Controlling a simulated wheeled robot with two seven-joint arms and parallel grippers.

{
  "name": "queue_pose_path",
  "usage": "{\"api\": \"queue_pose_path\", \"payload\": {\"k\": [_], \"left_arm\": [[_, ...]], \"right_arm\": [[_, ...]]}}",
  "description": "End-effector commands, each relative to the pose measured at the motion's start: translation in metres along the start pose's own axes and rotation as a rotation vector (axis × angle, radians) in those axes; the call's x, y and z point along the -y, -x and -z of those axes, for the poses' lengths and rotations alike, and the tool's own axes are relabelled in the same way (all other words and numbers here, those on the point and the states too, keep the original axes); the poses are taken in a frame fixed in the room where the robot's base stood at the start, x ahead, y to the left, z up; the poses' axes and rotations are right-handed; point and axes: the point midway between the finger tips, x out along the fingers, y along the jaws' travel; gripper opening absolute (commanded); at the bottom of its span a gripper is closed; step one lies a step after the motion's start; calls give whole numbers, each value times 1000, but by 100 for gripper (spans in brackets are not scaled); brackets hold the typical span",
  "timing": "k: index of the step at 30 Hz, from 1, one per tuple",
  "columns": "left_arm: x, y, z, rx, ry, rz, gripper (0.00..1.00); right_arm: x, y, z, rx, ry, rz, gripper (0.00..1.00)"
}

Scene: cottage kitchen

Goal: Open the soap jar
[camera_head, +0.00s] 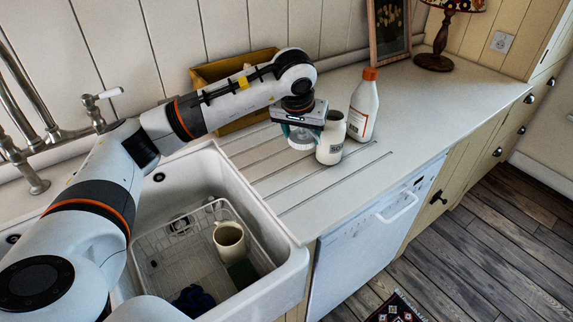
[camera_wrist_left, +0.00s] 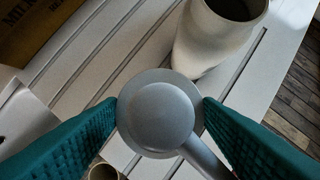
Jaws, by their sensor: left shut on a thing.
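The soap jar (camera_head: 331,143) is a whitish jar standing upright on the grooved drainboard. It also shows at the top of the left wrist view (camera_wrist_left: 212,45), with a dark, open mouth. My left gripper (camera_head: 300,132), with teal finger pads, is shut on a round grey lid (camera_wrist_left: 162,115), which has a raised round middle and a bar running to the lower right. The lid is off the jar, just left of it in the head view. Whether the lid touches the jar or drainboard is unclear. My right gripper is not in view.
A white bottle with a red cap (camera_head: 363,108) stands right behind the jar. A wooden crate (camera_head: 205,77) is behind my left arm. The sink (camera_head: 292,262) holds a wire rack and a cream mug (camera_head: 229,236).

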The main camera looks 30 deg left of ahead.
Motion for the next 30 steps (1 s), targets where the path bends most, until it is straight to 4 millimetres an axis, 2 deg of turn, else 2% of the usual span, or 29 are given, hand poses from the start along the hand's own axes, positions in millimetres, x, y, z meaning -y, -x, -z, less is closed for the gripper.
{"api": "queue_pose_path", "payload": {"k": [1, 3, 6, 9, 16, 23, 30], "left_arm": [[-17, -13, -11, -5, 43, -14, 31], [-38, -18, -25, -4, 81, -32, 31], [-59, -24, -36, -3, 117, -48, 31], [-68, -32, -36, -4, 130, -56, 31], [-70, -69, -21, -4, 131, -57, 31], [-69, -87, -14, -1, 131, -57, 31], [-69, -115, -2, -2, 131, -56, 31]], "right_arm": [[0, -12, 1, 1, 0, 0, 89], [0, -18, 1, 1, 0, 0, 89], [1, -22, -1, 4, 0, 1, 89], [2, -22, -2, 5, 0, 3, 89], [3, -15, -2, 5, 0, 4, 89], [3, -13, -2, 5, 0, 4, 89], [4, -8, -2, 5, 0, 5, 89]]}}
